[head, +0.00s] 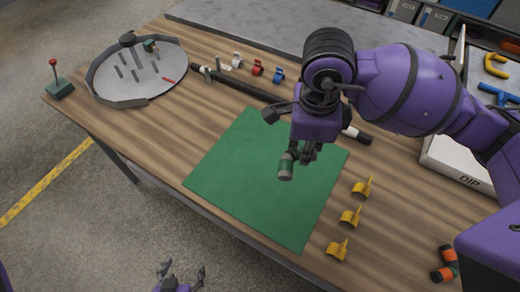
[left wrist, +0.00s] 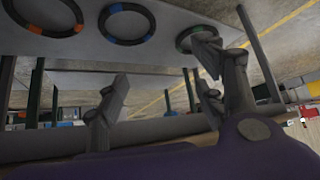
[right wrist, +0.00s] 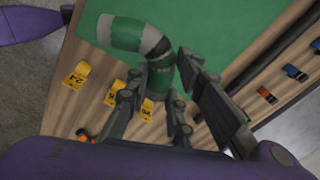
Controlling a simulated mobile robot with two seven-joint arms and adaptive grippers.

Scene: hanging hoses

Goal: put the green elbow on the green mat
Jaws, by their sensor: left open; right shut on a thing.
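The green elbow (head: 287,164) is a bent pipe piece with grey ends and a green middle. My right gripper (head: 305,150) is shut on it, with the jaws pointing down over the green mat (head: 235,165). The elbow (right wrist: 150,42) also shows in the right wrist view at the fingers, with the mat (right wrist: 205,25) behind it. I cannot tell whether the elbow touches the mat. My left gripper (head: 181,278) is open and empty, off the table's front edge; its spread fingers (left wrist: 165,98) show in the left wrist view.
Several yellow tags (head: 350,217) stand right of the mat, with an orange-and-dark piece (head: 445,265) beyond. A dark hose (head: 235,83) lies behind the mat. A round grey tray (head: 145,80) with pegs is at the far left. A white tray (head: 450,158) is at right.

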